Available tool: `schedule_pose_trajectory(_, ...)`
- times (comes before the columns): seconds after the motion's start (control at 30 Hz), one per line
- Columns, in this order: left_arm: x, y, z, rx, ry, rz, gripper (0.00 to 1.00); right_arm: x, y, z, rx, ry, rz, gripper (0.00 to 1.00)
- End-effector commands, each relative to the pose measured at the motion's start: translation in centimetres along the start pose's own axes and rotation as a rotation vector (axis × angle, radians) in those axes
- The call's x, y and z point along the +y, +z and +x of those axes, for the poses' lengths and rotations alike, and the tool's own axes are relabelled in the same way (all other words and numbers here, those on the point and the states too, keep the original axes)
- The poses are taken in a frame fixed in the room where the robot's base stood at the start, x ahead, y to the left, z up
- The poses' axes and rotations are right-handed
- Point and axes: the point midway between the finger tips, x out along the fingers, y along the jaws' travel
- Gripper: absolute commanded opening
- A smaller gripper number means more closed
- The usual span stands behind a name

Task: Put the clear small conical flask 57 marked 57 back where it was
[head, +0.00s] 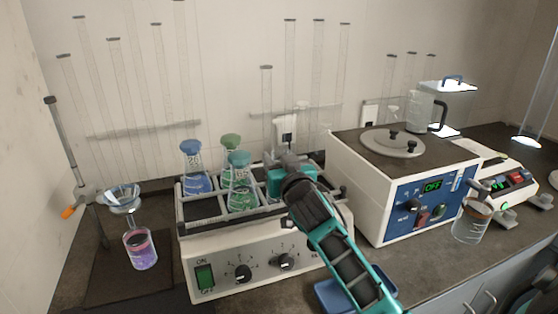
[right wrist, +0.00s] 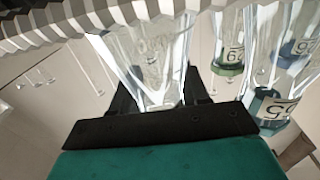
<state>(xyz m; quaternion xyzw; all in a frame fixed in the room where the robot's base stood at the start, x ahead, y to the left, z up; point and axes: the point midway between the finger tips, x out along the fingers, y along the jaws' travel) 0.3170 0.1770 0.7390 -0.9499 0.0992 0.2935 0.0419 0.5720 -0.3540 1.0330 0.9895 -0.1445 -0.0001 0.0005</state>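My right gripper (head: 283,162) is over the right part of the shaker tray (head: 188,216). In the right wrist view, its dark fingers (right wrist: 160,98) stand on both sides of a clear conical flask (right wrist: 150,55) and appear closed on its narrow part. The number on this flask is not readable. In the head view the flask is largely hidden by my gripper, and I cannot tell whether it touches the tray. A blue flask (head: 195,170) and two green flasks (head: 240,190) stand in the tray to the left. My left gripper is not in view.
Tall glass tubes line the back wall. A funnel stand with a beaker of purple liquid (head: 141,250) is at the left. A white box with a blue panel (head: 430,205) stands close on the right. A blue dish (head: 335,297) lies in front, beneath my right arm.

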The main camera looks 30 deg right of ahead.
Motion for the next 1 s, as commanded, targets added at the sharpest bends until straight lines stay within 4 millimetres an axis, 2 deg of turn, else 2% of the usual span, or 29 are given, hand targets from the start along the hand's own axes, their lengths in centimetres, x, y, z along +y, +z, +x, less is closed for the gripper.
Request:
schedule_pose_trajectory(0.03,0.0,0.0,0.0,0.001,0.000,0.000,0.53,0.0,0.1,0.0,-0.001,0.001,0.000,0.49)
schedule_pose_trajectory(0.27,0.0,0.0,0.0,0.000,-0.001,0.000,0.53,0.0,0.1,0.0,-0.002,0.000,0.000,0.71)
schedule_pose_trajectory(0.57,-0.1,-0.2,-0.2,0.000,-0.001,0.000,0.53,0.0,-0.4,0.0,0.000,0.000,-0.001,0.71)
schedule_pose_trajectory(0.77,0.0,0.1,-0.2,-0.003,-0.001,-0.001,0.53,0.0,-0.1,-2.4,-0.003,0.000,0.001,0.71)
schedule_pose_trajectory(1.0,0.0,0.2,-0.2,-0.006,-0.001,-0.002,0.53,0.0,-0.1,-7.4,-0.003,-0.001,0.002,0.71)
